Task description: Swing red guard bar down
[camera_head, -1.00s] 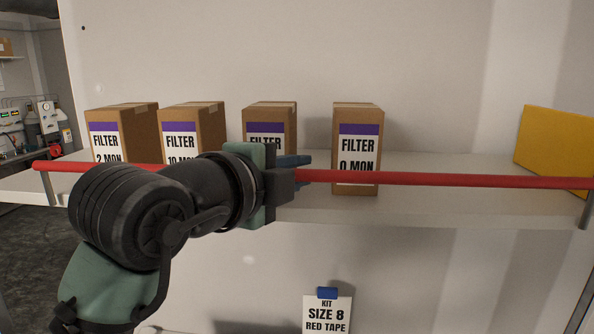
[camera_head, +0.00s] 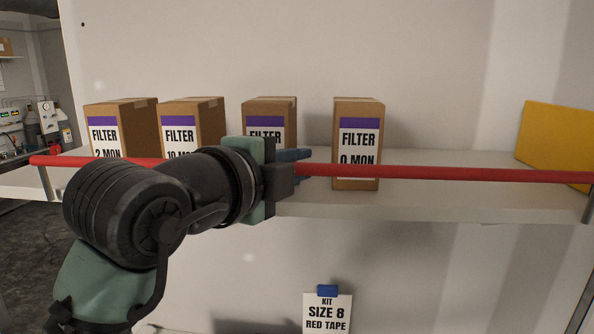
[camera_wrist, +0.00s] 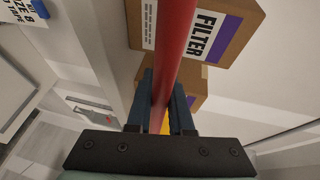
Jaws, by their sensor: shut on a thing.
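The red guard bar (camera_head: 440,173) runs level across the front of the shelf in the head view, in front of the filter boxes. It is held by a grey post at each end. My gripper (camera_head: 300,162) reaches it from the left of the middle. In the wrist view the red bar (camera_wrist: 178,50) passes between the two blue fingers of my gripper (camera_wrist: 161,100), which are shut on it. In the head view my wrist hides part of the bar and the gripper's near side.
Several brown filter boxes (camera_head: 357,112) stand on the white shelf (camera_head: 440,205) behind the bar. A yellow panel (camera_head: 555,140) leans at the right. A card reading "KIT SIZE 8 RED TAPE" (camera_head: 327,312) hangs below the shelf. The space in front of the shelf looks clear.

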